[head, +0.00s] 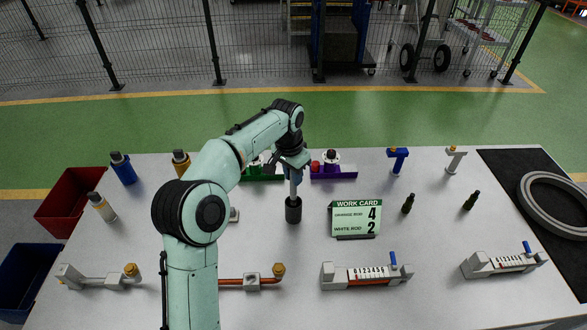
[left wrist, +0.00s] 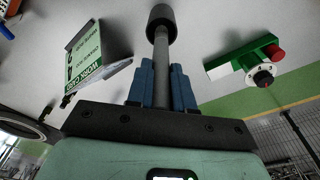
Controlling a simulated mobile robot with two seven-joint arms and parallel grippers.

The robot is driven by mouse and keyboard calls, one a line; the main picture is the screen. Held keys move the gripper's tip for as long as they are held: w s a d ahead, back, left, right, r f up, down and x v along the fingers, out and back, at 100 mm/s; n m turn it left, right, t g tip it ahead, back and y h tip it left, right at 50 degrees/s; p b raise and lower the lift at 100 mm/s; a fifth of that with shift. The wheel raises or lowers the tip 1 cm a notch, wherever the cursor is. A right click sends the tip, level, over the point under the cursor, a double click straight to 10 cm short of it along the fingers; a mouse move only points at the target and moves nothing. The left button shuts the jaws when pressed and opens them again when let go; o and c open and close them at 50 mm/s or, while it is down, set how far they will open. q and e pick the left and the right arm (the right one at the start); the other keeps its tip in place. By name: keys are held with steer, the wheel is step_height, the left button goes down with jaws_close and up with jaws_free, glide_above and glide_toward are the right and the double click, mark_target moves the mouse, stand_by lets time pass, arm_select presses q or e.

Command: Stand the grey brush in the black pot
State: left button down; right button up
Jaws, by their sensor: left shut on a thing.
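The black pot (head: 293,211) stands upright on the table near its middle. The grey brush (head: 294,187) is upright above it, and its lower end meets the pot's mouth; how deep it sits I cannot tell. My left gripper (head: 294,174) is shut on the brush from above. In the left wrist view, the blue fingers of my left gripper (left wrist: 162,82) close around the grey shaft of the brush (left wrist: 161,45), which runs to the dark pot (left wrist: 162,17). The top of the brush is hidden by the gripper. My right gripper is not in view.
A work card (head: 356,218) stands right of the pot. Green (head: 262,174) and purple (head: 333,173) holders sit behind. Small dark green bottles (head: 408,203) stand farther right. Red (head: 72,200) and blue (head: 26,280) bins are at the left.

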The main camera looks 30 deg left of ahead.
arm_select(q)
steer(key=shift+f+b, duration=0.4)
steer(key=shift+f, duration=1.4)
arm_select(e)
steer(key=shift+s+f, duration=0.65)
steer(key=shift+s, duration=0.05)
arm_select(q)
steer(key=shift+w, duration=0.1)
steer(key=c, duration=0.9)
jaws_free()
steer(key=shift+r, duration=0.1)
steer(key=r, duration=0.4)
steer(key=r+p, duration=0.1)
steer(key=r, duration=0.3)
steer(key=s+r+p, duration=0.1)
steer(key=r, duration=0.3)
steer(key=shift+a, duration=0.15)
steer(key=shift+s+r, duration=0.35)
steer(key=shift+r, duration=0.25)
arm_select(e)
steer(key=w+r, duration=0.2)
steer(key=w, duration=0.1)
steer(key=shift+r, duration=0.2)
